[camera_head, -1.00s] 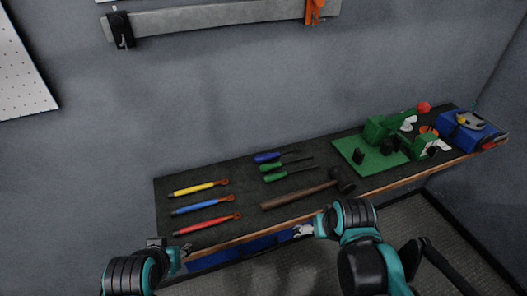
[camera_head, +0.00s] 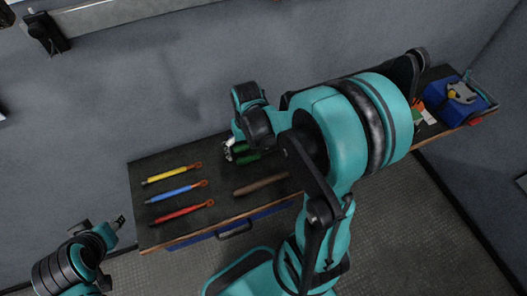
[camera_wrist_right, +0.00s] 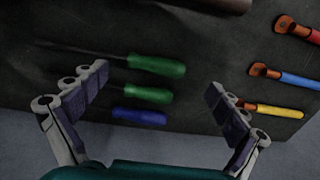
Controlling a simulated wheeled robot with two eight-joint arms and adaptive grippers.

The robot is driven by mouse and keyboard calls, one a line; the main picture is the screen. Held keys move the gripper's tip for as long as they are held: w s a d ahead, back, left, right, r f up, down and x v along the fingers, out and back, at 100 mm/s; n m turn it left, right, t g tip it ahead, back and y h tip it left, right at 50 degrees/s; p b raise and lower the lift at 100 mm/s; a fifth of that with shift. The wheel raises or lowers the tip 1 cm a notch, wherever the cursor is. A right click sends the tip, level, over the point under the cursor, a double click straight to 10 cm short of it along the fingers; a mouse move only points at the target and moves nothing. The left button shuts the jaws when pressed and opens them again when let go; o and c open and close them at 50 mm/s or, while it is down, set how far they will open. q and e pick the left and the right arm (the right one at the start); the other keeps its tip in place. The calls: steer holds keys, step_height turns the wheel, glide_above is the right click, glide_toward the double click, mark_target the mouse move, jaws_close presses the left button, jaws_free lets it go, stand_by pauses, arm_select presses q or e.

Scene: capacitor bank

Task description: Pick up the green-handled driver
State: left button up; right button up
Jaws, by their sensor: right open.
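Two green-handled drivers show in the right wrist view, one longer (camera_wrist_right: 157,66) and one shorter (camera_wrist_right: 150,95), lying side by side on the dark bench top. A blue-handled driver (camera_wrist_right: 138,117) lies beside them. My right gripper (camera_wrist_right: 160,94) is open above them, with its fingers spread to either side of the handles and nothing between them gripped. In the head view the right gripper (camera_head: 229,150) is over the bench by the green handles (camera_head: 246,157), which the arm partly hides. My left gripper (camera_head: 119,221) is off the bench's left end, too small to judge.
Yellow (camera_head: 172,174), blue (camera_head: 176,192) and red (camera_head: 181,212) tools lie left of the drivers. A hammer handle (camera_head: 261,185) lies in front, its head hidden by my arm. A blue box (camera_head: 460,100) stands at the right end. A wall rail (camera_head: 130,15) is above.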

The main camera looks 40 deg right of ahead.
mark_target(249, 158)
step_height(249, 158, down, 4)
steer(key=shift+w+d+f+b, duration=0.15)
steer(key=shift+f+b, duration=0.1)
steer(key=shift+b, duration=0.4)
steer(key=shift+s, duration=0.2)
steer(key=c, duration=1.2)
